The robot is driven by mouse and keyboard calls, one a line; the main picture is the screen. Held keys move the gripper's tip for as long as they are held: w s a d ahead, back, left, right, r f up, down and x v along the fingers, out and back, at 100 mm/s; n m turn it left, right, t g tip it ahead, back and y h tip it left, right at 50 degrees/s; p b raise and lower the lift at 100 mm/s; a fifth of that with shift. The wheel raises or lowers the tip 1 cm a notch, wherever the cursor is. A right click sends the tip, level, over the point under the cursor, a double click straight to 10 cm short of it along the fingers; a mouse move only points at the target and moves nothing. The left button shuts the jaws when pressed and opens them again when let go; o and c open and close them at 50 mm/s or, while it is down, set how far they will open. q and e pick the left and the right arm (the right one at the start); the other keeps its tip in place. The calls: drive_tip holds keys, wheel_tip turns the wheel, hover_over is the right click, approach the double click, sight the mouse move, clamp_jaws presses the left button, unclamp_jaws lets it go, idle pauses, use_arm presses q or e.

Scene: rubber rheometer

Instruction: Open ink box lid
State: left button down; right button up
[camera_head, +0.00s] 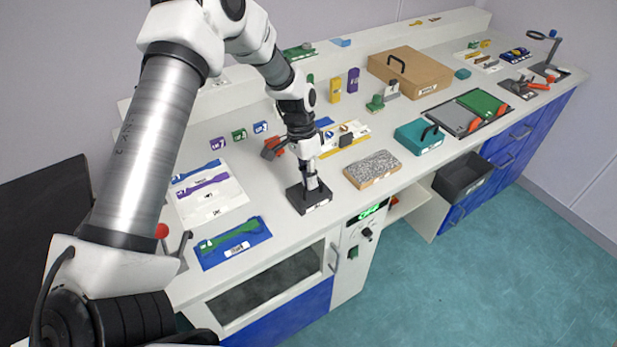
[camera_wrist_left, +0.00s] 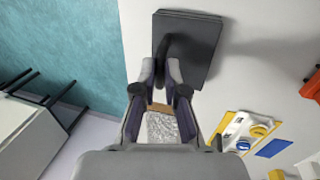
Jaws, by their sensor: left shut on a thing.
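The ink box seems to be the small black box (camera_head: 316,204) near the front edge of the bench, with a white label on its front; I cannot read the label. In the left wrist view its flat dark lid (camera_wrist_left: 200,45) looks closed, with a black handle (camera_wrist_left: 164,47) on it. My left gripper (camera_head: 311,181) points down at the box from above. In the wrist view its fingertips (camera_wrist_left: 161,72) are shut on the handle. The fingers hide part of the handle. My right gripper is not in view.
A speckled grey block (camera_head: 373,169) lies right of the box. A blue tray with a green piece (camera_head: 236,257) lies to the left. A teal box (camera_head: 419,137) and a brown box (camera_head: 432,76) stand farther right.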

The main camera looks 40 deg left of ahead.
use_arm(q)
drive_tip(key=shift+w+a+r, duration=0.1)
drive_tip(key=shift+w, duration=0.1)
drive_tip(key=c, duration=1.9)
unclamp_jaws()
drive_tip(key=shift+a+r+h, duration=0.1)
drive_tip(key=shift+h, duration=0.2)
drive_tip(key=o, duration=0.7)
drive_tip(key=shift+w, duration=0.2)
drive_tip(key=shift+s, duration=0.1)
drive_tip(key=v, duration=1.1)
drive_tip(key=shift+w+r, duration=0.3)
drive_tip(key=shift+r, duration=0.1)
